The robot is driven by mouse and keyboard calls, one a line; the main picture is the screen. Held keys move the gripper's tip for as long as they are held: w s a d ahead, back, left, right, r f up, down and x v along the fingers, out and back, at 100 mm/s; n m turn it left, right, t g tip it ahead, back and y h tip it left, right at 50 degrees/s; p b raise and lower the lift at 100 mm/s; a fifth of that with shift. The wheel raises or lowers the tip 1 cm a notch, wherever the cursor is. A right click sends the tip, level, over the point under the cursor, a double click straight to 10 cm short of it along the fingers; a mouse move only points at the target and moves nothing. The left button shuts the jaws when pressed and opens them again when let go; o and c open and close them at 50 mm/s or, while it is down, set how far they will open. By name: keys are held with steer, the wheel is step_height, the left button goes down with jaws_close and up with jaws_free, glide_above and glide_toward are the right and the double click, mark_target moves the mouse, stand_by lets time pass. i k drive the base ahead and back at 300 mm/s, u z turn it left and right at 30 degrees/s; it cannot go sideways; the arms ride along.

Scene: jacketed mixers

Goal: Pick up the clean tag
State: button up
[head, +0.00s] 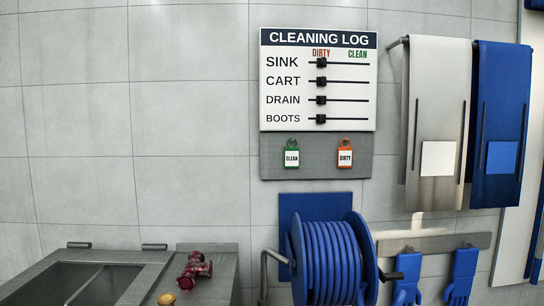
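The clean tag (292,158) is a small white tag with a green frame, lettered CLEAN. It hangs on a grey panel (316,170) under the cleaning log board, on the left side of that panel. A similar tag with an orange frame, the dirty tag (345,158), hangs to its right on the same panel. My gripper is not in view.
The cleaning log board (317,80) has several black sliders, all near the dirty side. A blue hose reel (335,260) juts out below the panel. A sink (80,285) stands lower left. Aprons (436,90) hang at right. The wall left of the board is bare.

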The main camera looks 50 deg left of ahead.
mark_target(291, 154)
steer(key=u, duration=0.5)
steer(key=i, duration=0.55)
steer(key=u, duration=1.1)
steer(key=i, duration=0.45)
steer(key=u, duration=0.45)
